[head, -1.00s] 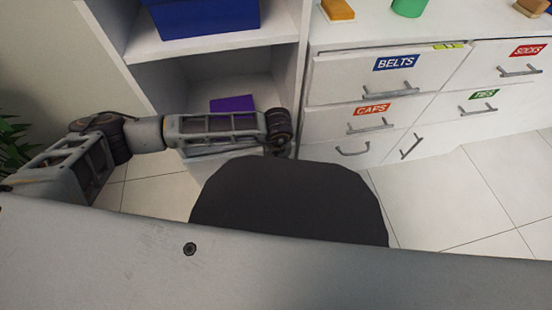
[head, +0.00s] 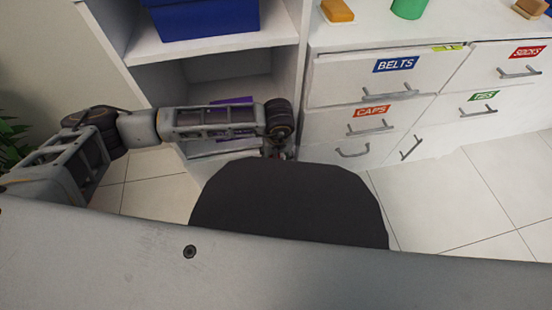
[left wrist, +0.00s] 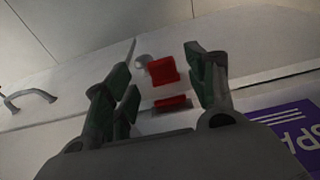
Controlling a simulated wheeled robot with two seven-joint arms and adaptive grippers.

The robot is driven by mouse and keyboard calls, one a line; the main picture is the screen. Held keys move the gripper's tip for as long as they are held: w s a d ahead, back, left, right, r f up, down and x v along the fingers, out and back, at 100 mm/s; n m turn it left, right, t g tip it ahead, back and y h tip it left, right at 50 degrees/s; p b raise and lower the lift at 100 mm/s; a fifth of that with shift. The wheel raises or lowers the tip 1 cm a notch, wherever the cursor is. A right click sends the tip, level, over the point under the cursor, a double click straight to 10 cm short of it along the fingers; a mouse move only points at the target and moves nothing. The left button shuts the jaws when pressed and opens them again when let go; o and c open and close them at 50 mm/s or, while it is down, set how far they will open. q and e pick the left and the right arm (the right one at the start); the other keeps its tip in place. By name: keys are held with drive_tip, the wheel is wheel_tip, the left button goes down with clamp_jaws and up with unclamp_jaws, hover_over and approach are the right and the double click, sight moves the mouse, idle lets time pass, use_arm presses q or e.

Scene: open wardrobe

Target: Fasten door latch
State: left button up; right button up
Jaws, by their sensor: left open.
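The door latch is a small red piece (left wrist: 163,71) on a white surface in the left wrist view. A second red piece (left wrist: 172,103) lies just below it, with a narrow gap between them. My left gripper (left wrist: 163,88) is open, its green-padded fingers on either side of the red pieces. I cannot tell whether either finger touches them. In the head view my left gripper (head: 277,151) is small and partly hidden beside the cabinet's lower edge, and the latch cannot be made out there. My right gripper is not in view.
A blue bin (head: 205,18) sits on the shelf, above a purple item (head: 232,103) partly covered by my arm. White labelled drawers with metal handles (head: 370,131) stand to the right. Floor tiles (head: 450,200) are clear.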

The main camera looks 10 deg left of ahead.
use_arm(q)
wheel_tip(320, 180, up, 8)
drive_tip(key=shift+s+f, duration=0.15)
drive_tip(key=shift+s, duration=0.3)
drive_tip(key=shift+d, duration=0.1)
drive_tip(key=shift+c, duration=0.5)
